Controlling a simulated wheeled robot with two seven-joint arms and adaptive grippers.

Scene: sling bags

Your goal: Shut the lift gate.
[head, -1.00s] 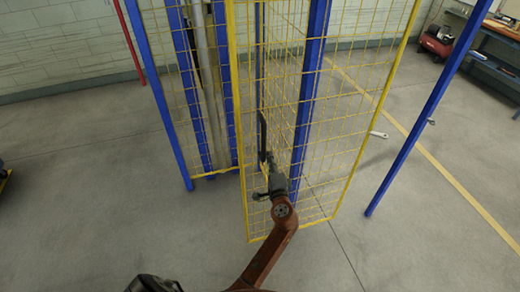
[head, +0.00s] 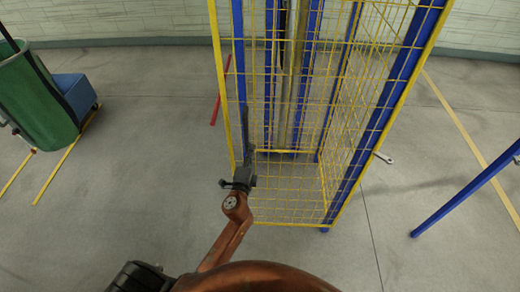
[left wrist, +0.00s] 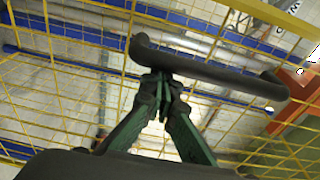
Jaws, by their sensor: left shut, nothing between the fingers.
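The lift gate is a yellow mesh panel (head: 285,205) across the near side of the blue-framed lift cage. Its left yellow edge stands close to a blue post (head: 238,60), and its right side is by another blue post (head: 385,115). Whether a small gap is left, I cannot tell. A dark upright handle (head: 245,122) is near the gate's left edge; it also shows as a black bar in the left wrist view (left wrist: 205,70). My left gripper (head: 247,158) is shut and empty, its fingertips (left wrist: 159,84) right at the bar, perhaps touching. My right gripper is not in view.
A green bin (head: 35,100) and a blue box (head: 74,95) stand at the left. A slanting blue post (head: 465,190) is at the right. A wrench-like tool (head: 383,157) shows beside the cage.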

